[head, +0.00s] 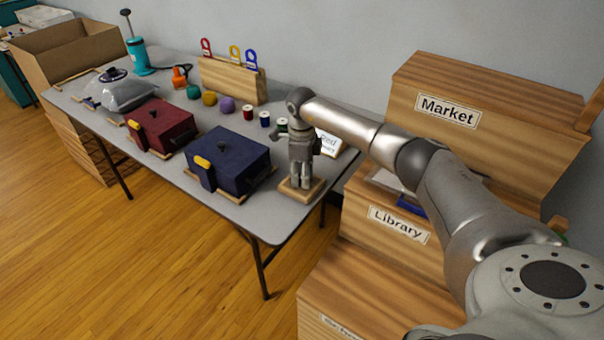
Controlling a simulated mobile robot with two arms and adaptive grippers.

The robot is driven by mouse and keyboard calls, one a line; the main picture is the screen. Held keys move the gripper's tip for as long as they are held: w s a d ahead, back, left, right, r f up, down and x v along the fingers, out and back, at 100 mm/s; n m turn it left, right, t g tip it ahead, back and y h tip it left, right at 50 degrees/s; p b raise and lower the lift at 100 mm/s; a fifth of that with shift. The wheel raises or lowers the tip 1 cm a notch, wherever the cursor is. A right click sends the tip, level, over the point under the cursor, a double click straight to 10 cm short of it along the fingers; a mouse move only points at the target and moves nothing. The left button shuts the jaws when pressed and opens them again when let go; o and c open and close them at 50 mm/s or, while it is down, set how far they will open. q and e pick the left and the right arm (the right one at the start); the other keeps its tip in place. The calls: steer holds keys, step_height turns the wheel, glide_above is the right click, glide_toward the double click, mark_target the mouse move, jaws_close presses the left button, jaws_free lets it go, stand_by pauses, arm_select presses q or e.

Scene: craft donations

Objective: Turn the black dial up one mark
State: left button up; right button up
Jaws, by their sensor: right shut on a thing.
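My right gripper (301,182) points straight down over a small wooden base (314,193) at the near right corner of the grey table (215,112). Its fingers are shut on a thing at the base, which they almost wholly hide. From its place this looks to be the black dial, but its marks and pointer cannot be made out. My left gripper is not in view.
A navy box (231,160) and a dark red box (162,126) stand left of the gripper. Thread spools (265,119) and a white sign (328,143) are close behind. Wooden crates labelled Market (488,106) and Library (375,235) stand to the right.

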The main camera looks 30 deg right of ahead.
steer(key=o, duration=1.1)
step_height(320, 180, up, 12)
stand_by(0.5)
